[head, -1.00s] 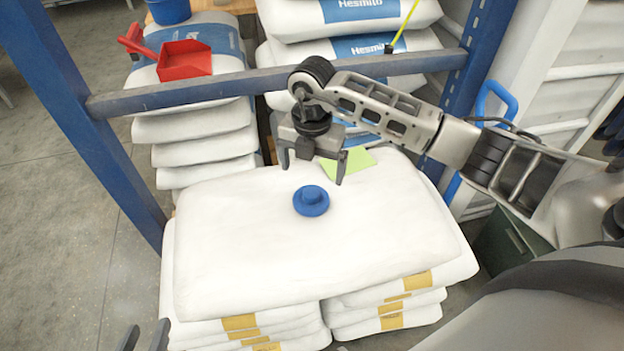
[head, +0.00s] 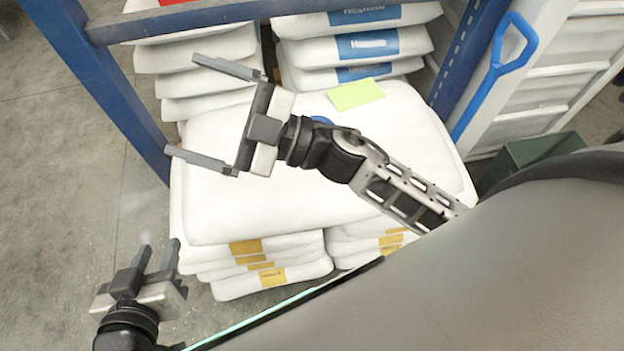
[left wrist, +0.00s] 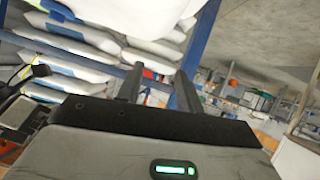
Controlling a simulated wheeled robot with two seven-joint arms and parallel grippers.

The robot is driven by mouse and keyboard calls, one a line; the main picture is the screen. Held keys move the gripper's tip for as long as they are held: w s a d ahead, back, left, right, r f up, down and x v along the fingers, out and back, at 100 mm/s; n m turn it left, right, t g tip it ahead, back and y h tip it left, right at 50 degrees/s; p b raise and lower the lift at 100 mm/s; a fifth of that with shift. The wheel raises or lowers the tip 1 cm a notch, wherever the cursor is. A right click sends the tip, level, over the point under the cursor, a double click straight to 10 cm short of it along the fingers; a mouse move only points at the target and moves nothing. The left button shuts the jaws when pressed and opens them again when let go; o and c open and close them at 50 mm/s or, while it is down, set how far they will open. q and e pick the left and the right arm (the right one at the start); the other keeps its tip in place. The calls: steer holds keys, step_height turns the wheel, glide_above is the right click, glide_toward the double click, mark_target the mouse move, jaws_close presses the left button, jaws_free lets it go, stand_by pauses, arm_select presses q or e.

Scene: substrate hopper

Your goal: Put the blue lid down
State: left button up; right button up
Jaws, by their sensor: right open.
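The blue lid (head: 321,119) lies on the top white sack (head: 215,205) in the head view. Only a small blue edge of it shows; my right wrist hides the rest. My right gripper (head: 182,103) is open and empty, its fingers wide apart, over the left part of the sack and away from the lid. My left gripper (head: 159,247) is at the lower left, beside the sack stack. Its two fingers stand apart with nothing between them, as the left wrist view (left wrist: 158,88) also shows.
A light green sheet (head: 356,94) lies on the sack's far part. A blue rack beam (head: 225,14) crosses behind, with more sacks beyond. A blue handle (head: 496,70) leans at the right near a dark green bin (head: 540,148). Grey floor is free at the left.

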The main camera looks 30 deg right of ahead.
steer(key=s+d+f+m+t+h, duration=0.2)
steer(key=d+f+m+t+h, duration=0.1)
steer(key=d+f+m+h, duration=0.9)
steer(key=s+f+m+g, duration=0.1)
steer(key=s, duration=0.1)
steer(key=s+f+m+g+h, duration=0.1)
steer(key=s+f, duration=0.1)
steer(key=s+a+f+m+g+h, duration=0.1)
steer(key=s+f+m, duration=0.1)
steer(key=shift+f+g, duration=0.15)
steer(key=shift+g, duration=0.25)
